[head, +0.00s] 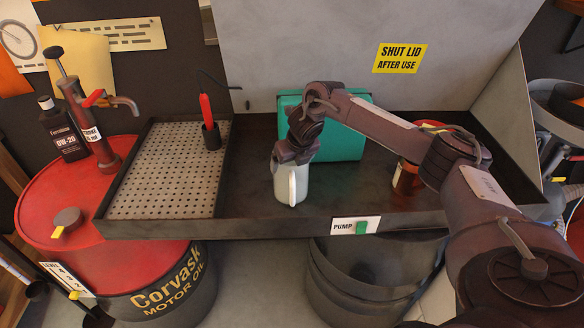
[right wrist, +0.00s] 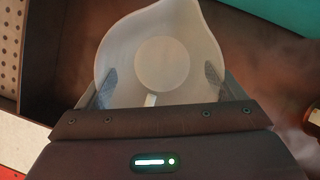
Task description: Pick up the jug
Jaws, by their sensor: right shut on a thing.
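The white jug (head: 291,184) stands upright in the dark sink tray, near its front wall, with its handle facing me. My right gripper (head: 296,152) comes down from above and is shut on the jug's upper part. In the right wrist view the jug (right wrist: 160,62) is seen from above, its spout pointing up-right. The two fingertips of my right gripper (right wrist: 162,88) press on opposite sides of it. I cannot tell whether the jug's base touches the tray floor. My left gripper is out of view.
A teal box (head: 345,138) stands behind the jug, and a red-brown can (head: 406,176) is to the right. A perforated panel (head: 160,180) with a red-handled tool (head: 206,118) lies left. The tray's front wall (head: 250,227) bears a pump label. A red oil drum (head: 50,205) stands left.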

